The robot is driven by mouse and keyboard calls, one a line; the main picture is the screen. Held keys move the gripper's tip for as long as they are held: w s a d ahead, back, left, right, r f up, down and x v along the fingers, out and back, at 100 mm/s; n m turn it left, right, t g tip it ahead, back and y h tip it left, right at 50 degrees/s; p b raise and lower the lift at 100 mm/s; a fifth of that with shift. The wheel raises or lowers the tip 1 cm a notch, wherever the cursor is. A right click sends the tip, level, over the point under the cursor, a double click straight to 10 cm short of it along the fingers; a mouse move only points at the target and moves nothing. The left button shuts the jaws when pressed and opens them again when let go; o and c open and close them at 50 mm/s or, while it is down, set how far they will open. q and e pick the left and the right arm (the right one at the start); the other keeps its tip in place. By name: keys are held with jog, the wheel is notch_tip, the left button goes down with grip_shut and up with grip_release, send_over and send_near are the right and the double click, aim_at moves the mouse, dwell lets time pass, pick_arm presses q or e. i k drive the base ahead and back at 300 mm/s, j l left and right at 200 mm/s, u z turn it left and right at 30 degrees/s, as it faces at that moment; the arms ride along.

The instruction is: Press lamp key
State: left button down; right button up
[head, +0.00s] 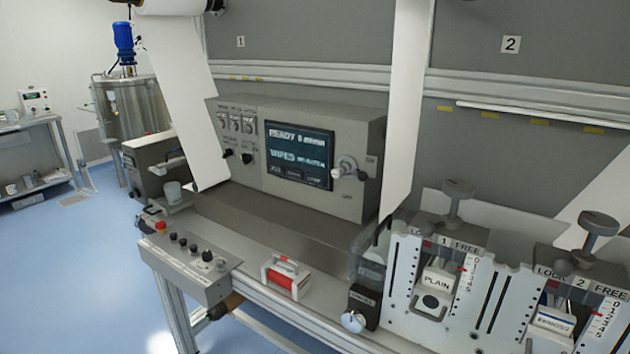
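Neither of my grippers shows in the head view. A low grey control box (185,265) sits at the front left of the bench, with several small dark knobs or buttons (182,243) and a red button (160,227) on it. A grey console (345,135) behind it carries a lit screen (299,154) reading "READY", several switches (235,122) at upper left, two black knobs and a round metal knob (346,166) at right. I cannot tell which control is the lamp key; most small labels are unreadable.
White web strips (180,85) hang before the console, one also at right (407,95). A red-and-white box (286,277) lies on the bench front. Slotted stations labelled 1 (402,275) and 2 (510,290) stand at right. Blue floor (75,260) is open at left.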

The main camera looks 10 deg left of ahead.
aim_at(314, 179)
jog(key=i, duration=0.9)
jog(key=l, duration=0.1)
